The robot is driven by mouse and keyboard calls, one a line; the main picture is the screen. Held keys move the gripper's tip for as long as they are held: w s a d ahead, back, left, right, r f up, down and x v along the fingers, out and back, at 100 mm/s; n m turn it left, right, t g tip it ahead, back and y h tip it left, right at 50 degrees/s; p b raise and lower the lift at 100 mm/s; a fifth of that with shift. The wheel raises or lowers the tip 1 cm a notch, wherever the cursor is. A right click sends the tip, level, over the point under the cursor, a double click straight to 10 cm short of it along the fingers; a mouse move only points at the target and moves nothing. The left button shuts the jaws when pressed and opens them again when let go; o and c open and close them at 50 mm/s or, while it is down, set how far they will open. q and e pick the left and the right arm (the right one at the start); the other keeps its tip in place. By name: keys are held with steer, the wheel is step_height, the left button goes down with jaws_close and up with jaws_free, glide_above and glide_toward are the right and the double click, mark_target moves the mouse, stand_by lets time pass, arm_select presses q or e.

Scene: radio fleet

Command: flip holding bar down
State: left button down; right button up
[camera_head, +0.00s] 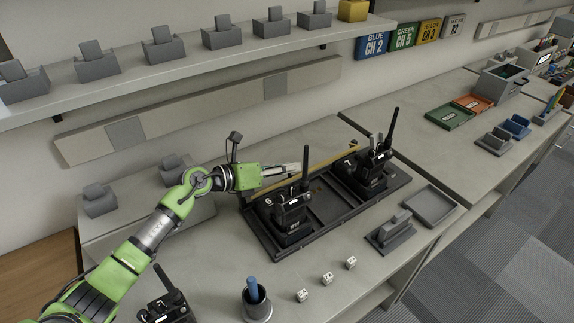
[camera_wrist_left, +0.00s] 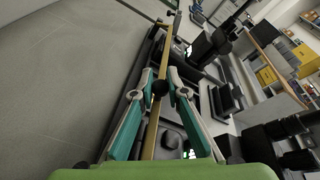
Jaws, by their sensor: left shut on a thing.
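The holding bar (camera_head: 337,157) is a thin yellow-tan bar along the back edge of a black radio tray (camera_head: 345,213). It appears raised above the tray at the back. In the left wrist view the bar (camera_wrist_left: 167,55) runs lengthwise between the fingers, with a dark round knob (camera_wrist_left: 160,87) near the fingertips. My left gripper (camera_head: 299,167) is shut on the bar, and its fingers show in the wrist view (camera_wrist_left: 162,76). The gripper hides part of the bar in the head view. My right gripper is not in view.
A black radio (camera_head: 291,216) stands in the tray's near end and another (camera_head: 371,170) in its far end. A cup (camera_head: 256,304), several white dice (camera_head: 327,279) and a grey holder (camera_head: 394,231) lie in front. A shelf (camera_head: 190,65) overhangs the back.

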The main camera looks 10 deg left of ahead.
arm_select(q)
steer(key=m+p, duration=0.1)
steer(key=s+f+m+t+y, duration=0.1)
steer(key=shift+d+m+p, duration=0.35)
steer(key=shift+d+m, duration=0.05)
steer(key=shift+s+f+m, duration=0.1)
steer(key=shift+f+m, duration=0.2)
steer(key=shift+m, duration=0.1)
steer(key=shift+s+d+f, duration=0.1)
steer(key=shift+f, duration=0.1)
steer(key=c, duration=2)
jaws_free()
steer(key=shift+r, duration=0.15)
steer(key=shift+r, duration=0.1)
